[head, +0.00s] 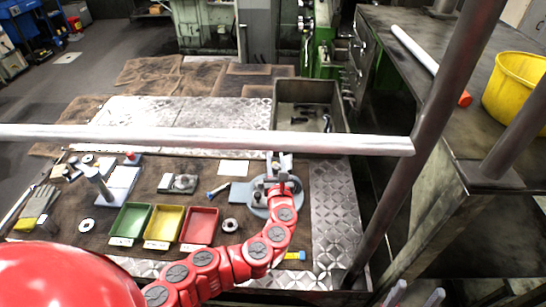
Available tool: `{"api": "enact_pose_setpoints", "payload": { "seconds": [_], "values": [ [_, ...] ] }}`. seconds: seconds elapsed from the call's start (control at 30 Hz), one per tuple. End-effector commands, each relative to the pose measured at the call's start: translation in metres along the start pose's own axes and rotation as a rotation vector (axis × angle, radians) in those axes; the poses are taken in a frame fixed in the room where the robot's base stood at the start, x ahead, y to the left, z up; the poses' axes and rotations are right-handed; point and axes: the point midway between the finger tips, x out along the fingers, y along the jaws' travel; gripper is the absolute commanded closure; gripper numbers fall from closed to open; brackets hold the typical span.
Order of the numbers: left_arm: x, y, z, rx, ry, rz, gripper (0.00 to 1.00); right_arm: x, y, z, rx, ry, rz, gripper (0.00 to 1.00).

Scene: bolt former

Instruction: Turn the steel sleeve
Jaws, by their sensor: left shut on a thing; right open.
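My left gripper (278,183) ends a red jointed arm that comes in from the lower left. It is over a round grey plate (257,209) on the bench, right of the middle. The gripper is shut on a small grey part, which I take to be the steel sleeve; the fingers hide most of it, so its turn cannot be told. Small metal parts stand just behind the gripper. My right gripper is not in view.
Green (130,222), yellow (165,224) and red (199,226) trays stand left of the arm. A long pale bar (210,139) crosses above the bench. A grey bin (306,92) stands behind; a sloping dark post (428,130) stands right.

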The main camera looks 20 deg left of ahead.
Motion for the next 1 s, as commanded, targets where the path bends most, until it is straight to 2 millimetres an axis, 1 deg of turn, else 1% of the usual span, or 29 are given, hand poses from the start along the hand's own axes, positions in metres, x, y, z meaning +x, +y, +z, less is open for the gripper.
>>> {"api": "enact_pose_setpoints", "payload": {
  "seconds": [0.03,0.2,0.37,0.47,0.57,0.67,1.0],
  "values": [
    [0.001,0.002,0.006,0.006,-0.006,-0.039,1.00,0.007,0.000,-0.001,0.000,0.000,0.000,0.37],
    [0.001,-0.003,0.006,0.003,-0.007,-0.198,1.00,0.016,0.001,-0.003,0.000,0.000,0.000,0.37],
    [0.000,-0.008,0.004,0.001,-0.009,-0.348,1.00,0.015,0.001,-0.003,0.000,0.000,0.000,0.37],
    [-0.001,-0.011,0.002,0.000,-0.009,-0.444,1.00,0.009,0.000,-0.002,0.000,0.000,0.000,0.37],
    [-0.002,-0.014,-0.001,-0.001,-0.008,-0.539,1.00,-0.002,0.000,0.000,0.000,0.000,0.000,0.37],
    [-0.003,-0.017,-0.003,-0.002,-0.011,-0.633,1.00,-0.019,-0.001,0.003,0.000,0.000,0.000,0.37],
    [-0.009,-0.024,-0.006,0.000,-0.008,-0.905,1.00,-0.083,-0.004,0.014,0.000,0.000,0.000,0.37]
  ]
}}
